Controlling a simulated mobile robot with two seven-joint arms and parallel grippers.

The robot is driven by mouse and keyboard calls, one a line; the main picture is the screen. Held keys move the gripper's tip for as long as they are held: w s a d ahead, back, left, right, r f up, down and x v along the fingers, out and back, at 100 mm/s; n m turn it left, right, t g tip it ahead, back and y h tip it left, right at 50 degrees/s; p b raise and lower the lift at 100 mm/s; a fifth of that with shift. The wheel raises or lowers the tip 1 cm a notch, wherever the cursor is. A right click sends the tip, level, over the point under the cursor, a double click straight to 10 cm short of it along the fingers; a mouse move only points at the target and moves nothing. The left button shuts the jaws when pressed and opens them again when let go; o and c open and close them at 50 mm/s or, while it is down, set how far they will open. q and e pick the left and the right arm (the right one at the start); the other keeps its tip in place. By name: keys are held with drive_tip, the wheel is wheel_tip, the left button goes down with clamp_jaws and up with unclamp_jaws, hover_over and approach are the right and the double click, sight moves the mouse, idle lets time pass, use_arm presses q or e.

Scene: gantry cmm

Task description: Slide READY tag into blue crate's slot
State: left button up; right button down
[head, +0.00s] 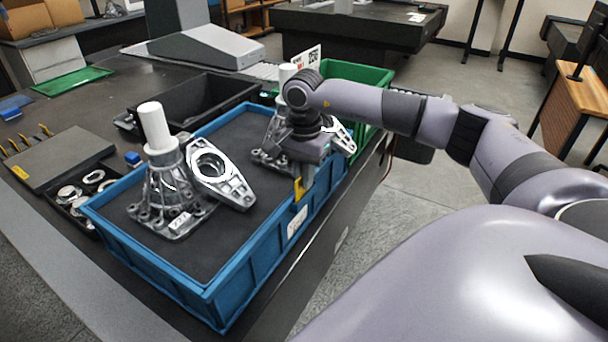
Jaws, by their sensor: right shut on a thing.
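The blue crate (161,278) stands on the dark table and holds metal castings. My right gripper (299,174) points down over the crate's right wall and is shut on a small yellow tag, the READY tag (298,190). The tag hangs upright at the wall's top edge; its lettering cannot be read. Just below it, a white label (297,221) sits on the wall's outer face. The slot itself is not clearly visible, so I cannot tell whether the tag's lower end is in it. My left gripper is not in view.
One casting (166,198) with a white cylinder stands at the crate's left, and another (270,151) stands partly behind my right gripper. A green crate (372,76) and a black bin (213,88) are behind. A grey plate (55,157) lies left.

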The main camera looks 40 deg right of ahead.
drive_tip(key=shift+f, duration=0.25)
drive_tip(key=shift+f+b, duration=0.35)
drive_tip(key=shift+b, duration=0.05)
idle(0.3)
drive_tip(key=c, duration=0.9)
unclamp_jaws()
drive_tip(key=shift+r, duration=0.15)
drive_tip(key=shift+r+p, duration=2.65)
drive_tip(key=shift+r, duration=0.75)
